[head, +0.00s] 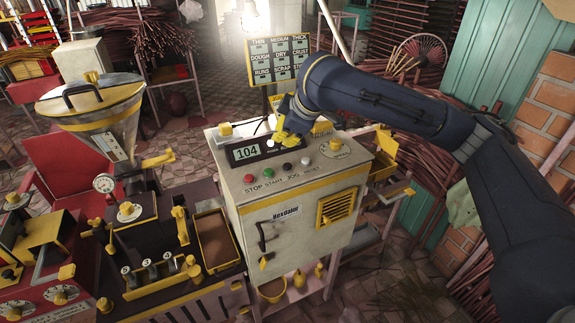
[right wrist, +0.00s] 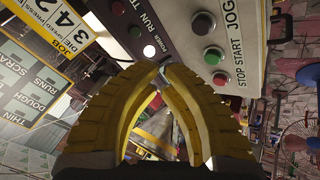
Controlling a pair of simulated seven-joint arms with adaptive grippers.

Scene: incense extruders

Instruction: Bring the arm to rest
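My right arm comes in from the right in the head view, and its yellow-fingered gripper (head: 285,134) is over the top of the cream control box (head: 300,215), by the dark display panel. In the right wrist view the two fingers of the gripper (right wrist: 161,66) curve together with their tips meeting or nearly so, and no held object shows. Just beyond the tips is a dark lamp strip with a lit white lamp (right wrist: 149,51). Whether the tips touch the panel I cannot tell. My left gripper is not in view.
The box front has a red stop button (head: 248,178), a green start button (head: 267,173) and a display (head: 247,152) reading 104. A sign board (head: 279,60) stands behind. A metal hopper (head: 95,105) and a brown tray (head: 215,240) are at left. Incense bundles crowd the right.

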